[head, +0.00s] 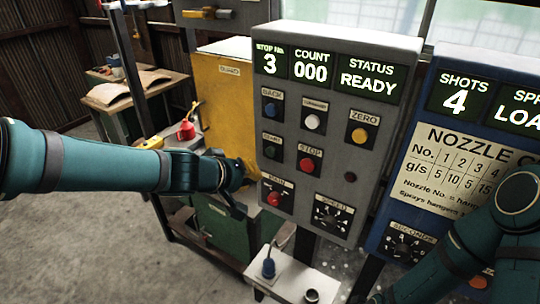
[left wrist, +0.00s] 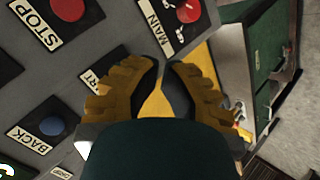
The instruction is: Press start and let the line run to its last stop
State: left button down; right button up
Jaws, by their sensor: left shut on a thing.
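The grey control panel (head: 330,130) shows stop no. 3, count 000 and status READY. Its dark green start button (head: 268,152) sits below the blue back button (head: 270,109), left of the red stop button (head: 306,165). My left gripper (head: 238,176) is at the panel's left edge, left of the red main switch (head: 273,198). In the left wrist view, its yellow fingers (left wrist: 167,72) are close together, with part of the start label (left wrist: 102,80) beside them. The start button is hidden there. What the fingers are shut on is not clear. My right gripper is out of view.
A yellow guard cabinet (head: 224,100) stands behind my left gripper. A blue nozzle panel (head: 440,110) is on the right, with my right arm in front. A small white shelf (head: 290,276) juts out below the grey panel. Open floor lies at lower left.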

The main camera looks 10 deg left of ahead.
aim_at(270, 152)
pick_arm(q)
jog(key=shift+w+d, duration=0.25)
jog(key=shift+w, duration=0.45)
jog(key=shift+w+d, duration=0.25)
jog(key=shift+w, duration=0.4)
jog(key=shift+w+d, duration=0.25)
jog(key=shift+w, duration=0.45)
jog(key=shift+w+d+p, duration=0.1)
jog(key=shift+w+p, duration=0.2)
jog(key=shift+w, duration=0.1)
